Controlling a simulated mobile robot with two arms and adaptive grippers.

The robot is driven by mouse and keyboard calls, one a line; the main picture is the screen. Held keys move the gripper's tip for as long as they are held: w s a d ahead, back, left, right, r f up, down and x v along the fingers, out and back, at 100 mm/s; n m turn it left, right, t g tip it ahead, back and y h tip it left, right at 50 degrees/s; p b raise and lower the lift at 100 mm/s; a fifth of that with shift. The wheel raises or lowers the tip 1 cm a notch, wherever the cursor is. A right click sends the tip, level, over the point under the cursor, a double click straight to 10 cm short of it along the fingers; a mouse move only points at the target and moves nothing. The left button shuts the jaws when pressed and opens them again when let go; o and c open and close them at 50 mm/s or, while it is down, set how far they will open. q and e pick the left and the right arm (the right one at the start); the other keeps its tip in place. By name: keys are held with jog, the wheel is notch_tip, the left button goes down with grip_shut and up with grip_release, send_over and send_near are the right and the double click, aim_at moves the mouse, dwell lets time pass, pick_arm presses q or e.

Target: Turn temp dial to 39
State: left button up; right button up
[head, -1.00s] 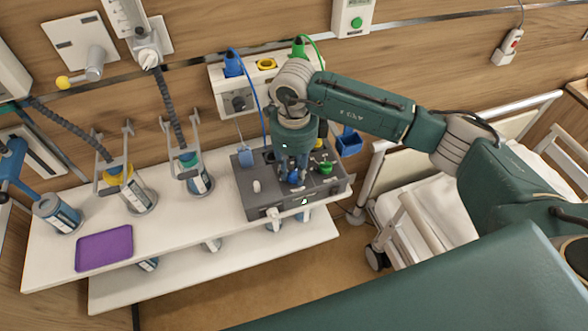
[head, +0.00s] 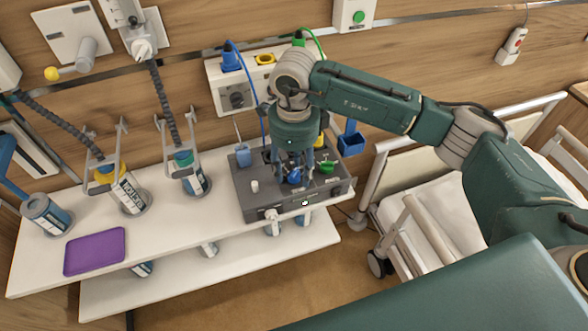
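The grey control box (head: 247,203) stands at the right end of the white shelf. Its top carries a blue knob (head: 294,177), a green knob (head: 327,167) and a small white knob (head: 255,186). No scale or label is readable, so I cannot tell which is the temp dial or its setting. My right gripper (head: 294,174) points down over the box with its fingers beside the blue knob. Its own wrist hides part of the box top, and I cannot tell whether the fingers touch the knob. My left gripper is not in view.
A wall unit (head: 220,97) with a dark dial and blue, yellow and green plugs is behind the box. Canisters (head: 48,215) and a purple tray (head: 95,251) are on the white shelf (head: 170,228). A bed (head: 432,190) stands at right.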

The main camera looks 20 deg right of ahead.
aim_at(294, 172)
jog(key=shift+r, duration=0.1)
notch_tip(294, 172, up, 12)
dwell(0.5)
dwell(0.5)
